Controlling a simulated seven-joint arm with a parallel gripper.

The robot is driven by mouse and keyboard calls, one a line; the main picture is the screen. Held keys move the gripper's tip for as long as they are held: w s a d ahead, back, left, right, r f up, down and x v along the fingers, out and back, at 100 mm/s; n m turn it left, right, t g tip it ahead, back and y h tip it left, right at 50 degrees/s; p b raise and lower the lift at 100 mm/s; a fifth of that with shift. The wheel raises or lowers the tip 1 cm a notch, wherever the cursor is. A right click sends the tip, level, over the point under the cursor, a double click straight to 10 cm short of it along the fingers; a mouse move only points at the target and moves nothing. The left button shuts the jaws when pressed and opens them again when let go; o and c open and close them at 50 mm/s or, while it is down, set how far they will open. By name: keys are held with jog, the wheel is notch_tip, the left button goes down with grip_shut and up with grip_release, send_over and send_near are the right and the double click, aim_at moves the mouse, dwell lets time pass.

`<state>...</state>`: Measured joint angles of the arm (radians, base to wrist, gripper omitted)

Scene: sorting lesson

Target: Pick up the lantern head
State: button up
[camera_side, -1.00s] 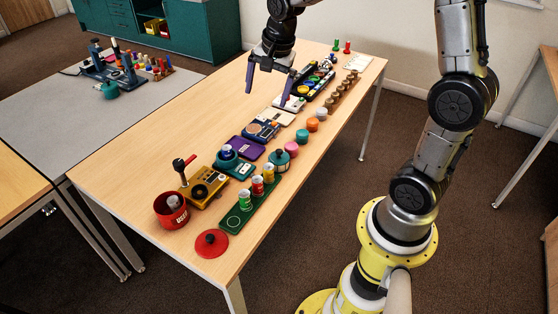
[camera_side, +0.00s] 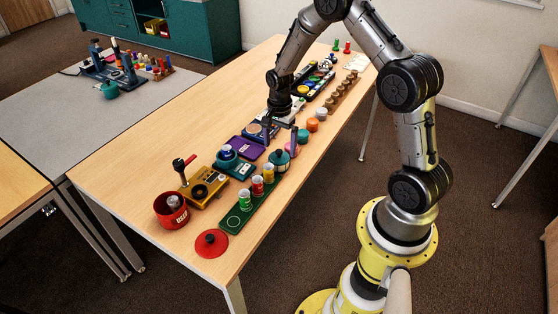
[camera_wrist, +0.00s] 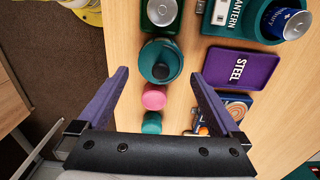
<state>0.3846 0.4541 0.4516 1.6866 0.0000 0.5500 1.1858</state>
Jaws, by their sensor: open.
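The lantern head (camera_side: 280,160) is a dark teal, round-topped piece standing at the table's right edge. In the wrist view the lantern head (camera_wrist: 161,62) appears from above, between and a little beyond the tips of my two purple fingers. My gripper (camera_side: 279,146) is open and empty, close behind and above it in the side view; in the wrist view my gripper (camera_wrist: 160,76) has its fingers spread to either side. A teal holder labelled "LANTERN" (camera_wrist: 229,22) stands beside it, with a blue can (camera_wrist: 285,18) in it.
A green tray (camera_side: 239,220) with several coloured cans is in front of the lantern head. A pink piece (camera_wrist: 154,97) and a teal piece (camera_wrist: 151,122) stand close behind it. The purple "STEEL" panel (camera_wrist: 237,68) is alongside. The table's left side (camera_side: 150,140) is clear.

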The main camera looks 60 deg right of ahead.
aim_at(279, 150)
jog(key=shift+a+f, duration=0.15)
jog(key=shift+f, duration=2.7)
jog(key=shift+w, duration=0.1)
jog(key=c, duration=1.2)
jog(key=shift+o, duration=0.2)
jog(key=shift+r, duration=0.15)
